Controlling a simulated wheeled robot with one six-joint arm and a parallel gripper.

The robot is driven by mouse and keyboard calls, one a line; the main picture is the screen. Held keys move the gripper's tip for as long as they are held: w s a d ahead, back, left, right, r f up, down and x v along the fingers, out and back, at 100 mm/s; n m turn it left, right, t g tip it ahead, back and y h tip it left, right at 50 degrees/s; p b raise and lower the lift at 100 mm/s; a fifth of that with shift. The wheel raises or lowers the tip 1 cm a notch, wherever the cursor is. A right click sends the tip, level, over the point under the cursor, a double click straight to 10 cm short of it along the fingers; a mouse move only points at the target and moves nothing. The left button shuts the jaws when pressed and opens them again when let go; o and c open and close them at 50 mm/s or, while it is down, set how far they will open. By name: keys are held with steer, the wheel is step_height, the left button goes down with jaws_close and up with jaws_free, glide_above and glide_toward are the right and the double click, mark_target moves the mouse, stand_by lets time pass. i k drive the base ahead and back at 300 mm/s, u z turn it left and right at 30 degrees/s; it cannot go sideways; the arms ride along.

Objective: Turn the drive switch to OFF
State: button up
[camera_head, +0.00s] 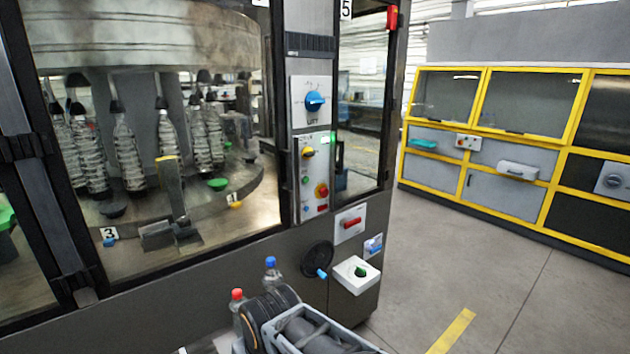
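Several switches sit on the machine's right post and lower panel; the lettering is too small to tell which is the drive switch. A large blue rotary knob (314,101) is on a white plate near the top. Below it, a control panel (314,178) carries a dark knob on yellow, a red knob on yellow and small coloured buttons. Lower down is a red handle switch (351,222), its handle roughly level and slightly tilted. Below that is a green knob (361,271) on a white box. My arm shows at the bottom centre; my gripper's fingers are not visible.
A black handwheel (318,259) with a blue grip juts out left of the white box. Bottles with a red cap (237,294) and a blue cap (270,261) stand beside my arm. Glass windows enclose the bottle carousel. Open floor (480,290) lies right, before yellow-framed cabinets (510,166).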

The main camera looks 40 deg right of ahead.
mark_target(307, 152)
steer(key=z, duration=0.55)
steer(key=i, duration=0.7)
steer(key=z, duration=0.25)
